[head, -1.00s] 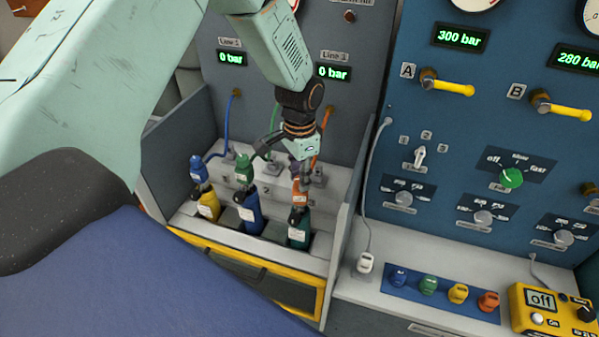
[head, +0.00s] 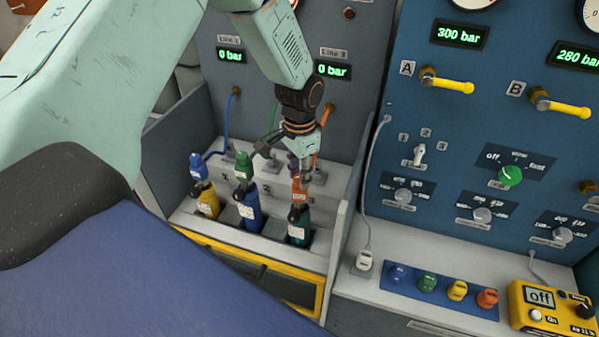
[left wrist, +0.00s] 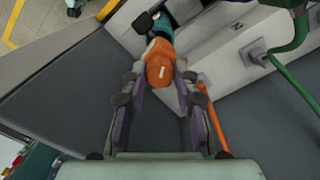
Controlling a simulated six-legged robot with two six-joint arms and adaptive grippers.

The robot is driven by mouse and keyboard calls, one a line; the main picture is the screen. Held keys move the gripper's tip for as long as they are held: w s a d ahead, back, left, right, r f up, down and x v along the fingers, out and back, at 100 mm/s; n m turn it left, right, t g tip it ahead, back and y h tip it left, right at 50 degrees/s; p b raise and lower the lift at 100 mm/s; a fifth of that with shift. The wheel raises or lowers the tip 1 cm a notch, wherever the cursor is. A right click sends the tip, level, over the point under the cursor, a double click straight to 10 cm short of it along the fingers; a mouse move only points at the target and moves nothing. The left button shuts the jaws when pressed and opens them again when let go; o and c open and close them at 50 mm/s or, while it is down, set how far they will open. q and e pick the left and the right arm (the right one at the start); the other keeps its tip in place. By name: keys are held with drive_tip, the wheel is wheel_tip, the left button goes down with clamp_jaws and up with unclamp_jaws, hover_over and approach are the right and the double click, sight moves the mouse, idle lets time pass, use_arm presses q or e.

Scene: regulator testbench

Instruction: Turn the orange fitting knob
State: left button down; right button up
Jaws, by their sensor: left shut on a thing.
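The orange fitting knob (head: 299,191) sits on top of the dark teal cylinder (head: 298,222), the right one of three in the yellow-fronted bay. In the left wrist view the orange knob (left wrist: 160,66) carries a small white mark and lies between the two purple-padded fingers. My left gripper (head: 301,176) comes down from above and is shut on the knob; in the left wrist view its fingertips (left wrist: 160,76) are on both sides of it. An orange hose (head: 325,119) runs down behind the gripper. My right gripper is in neither view.
The blue cylinder (head: 248,211) with a green fitting (head: 243,166) and the yellow cylinder (head: 207,203) with a blue fitting (head: 198,167) stand close on the left. A grey side wall (head: 345,232) bounds the bay on the right.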

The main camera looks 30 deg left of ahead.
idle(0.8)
use_arm(q)
drive_tip(key=c, duration=1)
unclamp_jaws()
wheel_tip(320, 180, up, 12)
